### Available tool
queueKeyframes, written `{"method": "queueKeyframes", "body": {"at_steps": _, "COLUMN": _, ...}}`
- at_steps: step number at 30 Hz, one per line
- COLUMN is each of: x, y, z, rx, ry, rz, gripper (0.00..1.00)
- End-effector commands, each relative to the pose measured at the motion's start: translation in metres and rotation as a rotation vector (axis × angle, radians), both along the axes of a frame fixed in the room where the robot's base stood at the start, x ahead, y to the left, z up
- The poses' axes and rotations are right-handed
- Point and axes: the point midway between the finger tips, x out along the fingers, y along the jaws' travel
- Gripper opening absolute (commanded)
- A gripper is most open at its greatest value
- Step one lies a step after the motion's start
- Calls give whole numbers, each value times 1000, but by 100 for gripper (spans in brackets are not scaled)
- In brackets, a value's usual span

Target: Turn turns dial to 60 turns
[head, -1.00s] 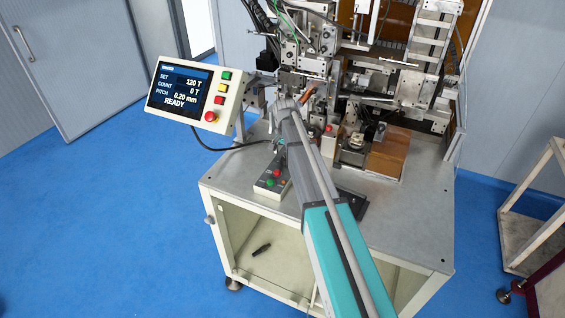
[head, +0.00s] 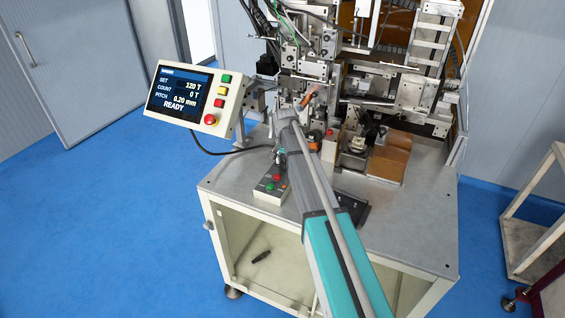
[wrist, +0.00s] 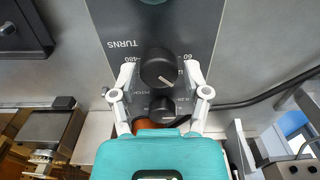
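The turns dial is a round black knob (wrist: 157,66) on a dark panel in the wrist view, with "TURNS", "480" and "60" printed upside down around it. A pale pointer line on its face points down and right. My gripper (wrist: 160,74) is open, with one white fingertip on each side of the knob and visible gaps between. The display (head: 180,97) in the head view reads SET 120 T, COUNT 0 T, PITCH 0.20 mm, READY. In the head view my arm hides the dial and my gripper.
A smaller black pitch knob (wrist: 162,107) sits close below the turns dial, between my fingers. A button box (head: 271,187) stands on the machine table (head: 415,225) left of my arm. Winder parts (head: 400,95) crowd the back. A black cable (wrist: 250,103) runs at the right.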

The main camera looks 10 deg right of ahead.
Motion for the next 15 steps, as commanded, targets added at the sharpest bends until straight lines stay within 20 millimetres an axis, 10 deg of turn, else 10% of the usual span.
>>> {"method": "queueKeyframes", "body": {"at_steps": 8, "x": 0, "y": 0, "z": 0, "rx": 1, "ry": -1, "rz": 0, "gripper": 0}}
{"method": "queueKeyframes", "body": {"at_steps": 15, "x": 1, "y": 3, "z": 0, "rx": 4, "ry": -2, "rz": 4, "gripper": 0}}
